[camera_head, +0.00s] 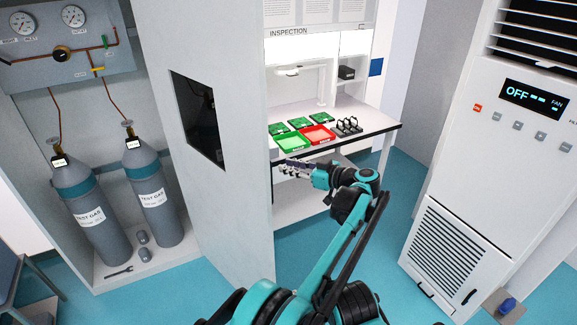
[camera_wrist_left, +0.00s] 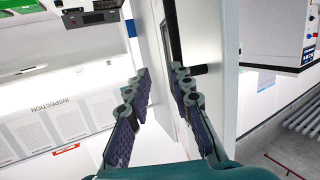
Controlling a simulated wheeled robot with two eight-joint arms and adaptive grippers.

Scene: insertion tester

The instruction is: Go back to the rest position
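My left gripper (camera_head: 284,167) is in front of the inspection bench, just below and beside its front edge, in the head view. In the left wrist view its two dark padded fingers (camera_wrist_left: 160,76) stand apart with nothing between them, so it is open and empty. My teal and black left arm reaches up to it from the bottom of the head view. My right gripper is in neither view.
The inspection bench (camera_head: 352,120) holds a green tray (camera_head: 293,142), a red tray (camera_head: 317,135), green boards and a black rack (camera_head: 347,127). A grey partition (camera_head: 205,190) stands close left of the gripper. A white cabinet (camera_head: 490,150) is at right. Blue floor is open between.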

